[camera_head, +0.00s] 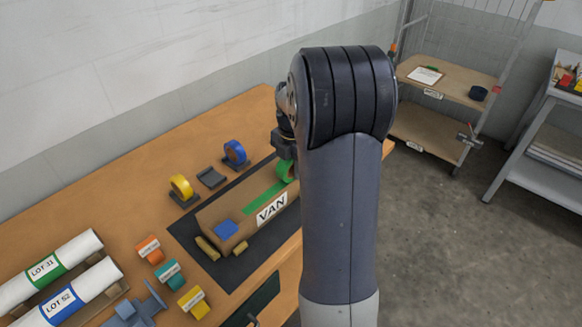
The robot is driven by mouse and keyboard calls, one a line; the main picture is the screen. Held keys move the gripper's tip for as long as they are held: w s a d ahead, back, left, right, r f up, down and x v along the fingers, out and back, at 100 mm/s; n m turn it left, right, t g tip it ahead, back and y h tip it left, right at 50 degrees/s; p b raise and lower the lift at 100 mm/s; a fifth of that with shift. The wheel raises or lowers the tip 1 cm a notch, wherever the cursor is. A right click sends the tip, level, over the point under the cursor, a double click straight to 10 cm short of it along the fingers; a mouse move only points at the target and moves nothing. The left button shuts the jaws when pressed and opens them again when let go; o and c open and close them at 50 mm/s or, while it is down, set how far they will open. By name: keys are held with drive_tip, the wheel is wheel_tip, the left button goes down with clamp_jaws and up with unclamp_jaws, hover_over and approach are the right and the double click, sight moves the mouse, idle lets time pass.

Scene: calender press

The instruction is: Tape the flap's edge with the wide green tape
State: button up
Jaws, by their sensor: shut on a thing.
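A cardboard box (222,209) labelled VAN lies on a dark mat on the wooden table. A wide green tape strip (262,197) runs along its top up to a green tape roll (286,172). My gripper (283,157) is shut on the green roll at the far right end of the box. My arm hides part of the gripper and the box's right end. A blue patch (226,229) sits near the box's left end.
A yellow roll (182,188) and a blue roll (235,153) stand behind the box, with an empty dark holder (211,177) between them. Small orange, teal and yellow labelled items and LOT rolls (50,267) lie at left. A shelf cart (440,85) stands right.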

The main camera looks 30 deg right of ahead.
drive_tip(key=shift+d, duration=0.15)
drive_tip(key=shift+w+d, duration=0.2)
drive_tip(key=shift+d, duration=0.25)
drive_tip(key=shift+p, duration=0.3)
drive_tip(key=shift+w+d, duration=0.15)
drive_tip(key=shift+d, duration=0.35)
drive_tip(key=shift+d, duration=0.15)
drive_tip(key=shift+w+d+p, duration=0.15)
drive_tip(key=shift+d+p, duration=0.3)
drive_tip(key=shift+w+d, duration=0.1)
drive_tip(key=shift+d, duration=0.1)
idle(0.4)
drive_tip(key=shift+w+d, duration=0.1)
drive_tip(key=shift+d, duration=0.25)
drive_tip(key=shift+d, duration=0.1)
